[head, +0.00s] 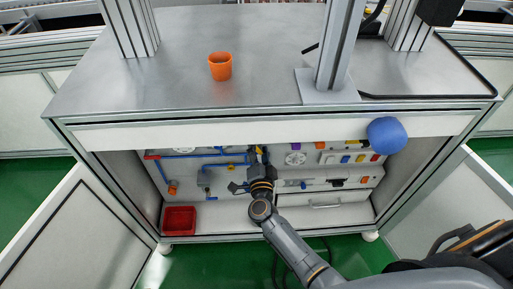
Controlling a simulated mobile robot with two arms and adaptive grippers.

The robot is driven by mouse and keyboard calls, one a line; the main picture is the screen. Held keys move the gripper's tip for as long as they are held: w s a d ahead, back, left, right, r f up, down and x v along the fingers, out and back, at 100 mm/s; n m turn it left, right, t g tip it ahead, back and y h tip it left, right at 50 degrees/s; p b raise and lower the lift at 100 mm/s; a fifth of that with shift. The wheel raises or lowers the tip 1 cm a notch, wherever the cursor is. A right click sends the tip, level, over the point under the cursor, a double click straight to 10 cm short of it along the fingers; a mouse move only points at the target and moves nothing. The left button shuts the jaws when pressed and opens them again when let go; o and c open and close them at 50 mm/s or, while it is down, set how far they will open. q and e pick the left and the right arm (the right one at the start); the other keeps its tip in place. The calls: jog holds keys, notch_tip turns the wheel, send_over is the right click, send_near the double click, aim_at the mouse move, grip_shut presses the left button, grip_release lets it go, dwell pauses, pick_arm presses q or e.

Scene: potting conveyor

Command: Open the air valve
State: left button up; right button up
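Blue air pipes (190,155) with small fittings run along the left part of the back panel inside the open cabinet under the bench. A yellow fitting (236,164) sits on the lower pipe, and another small yellow part (260,149) shows right at my gripper. I cannot tell for sure which of them is the air valve's handle. My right gripper (246,170) is in front of the panel beside these parts, with its dark fingers spread apart. Its hand hides part of the panel, and contact cannot be made out. My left gripper is out of view.
A red bin (179,220) stands at the cabinet's lower left. Cabinet doors (73,234) stand open on both sides. An orange pot (220,66) stands on the bench top, and a blue round object (387,135) is at the front edge on the right. A metal post rises from the bench.

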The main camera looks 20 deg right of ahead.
jog(key=shift+d+m, duration=0.2)
jog(key=shift+m, duration=0.7)
jog(key=shift+s+d+m+b, duration=0.1)
jog(key=shift+d+m+b, duration=0.1)
jog(key=shift+m, duration=0.4)
jog(key=shift+d+m+b, duration=0.1)
jog(key=shift+m+b, duration=0.1)
jog(key=shift+m, duration=0.4)
jog(key=shift+d+m, duration=0.1)
jog(key=shift+m, duration=0.7)
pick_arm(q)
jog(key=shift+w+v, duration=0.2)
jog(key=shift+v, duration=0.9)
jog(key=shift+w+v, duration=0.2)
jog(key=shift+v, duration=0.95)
pick_arm(e)
jog(key=shift+s+d+m, duration=0.1)
jog(key=shift+m, duration=0.4)
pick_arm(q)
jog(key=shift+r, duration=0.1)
pick_arm(e)
jog(key=o, duration=1.1)
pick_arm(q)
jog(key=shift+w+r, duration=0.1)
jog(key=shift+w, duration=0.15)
pick_arm(e)
jog(key=shift+o, duration=0.3)
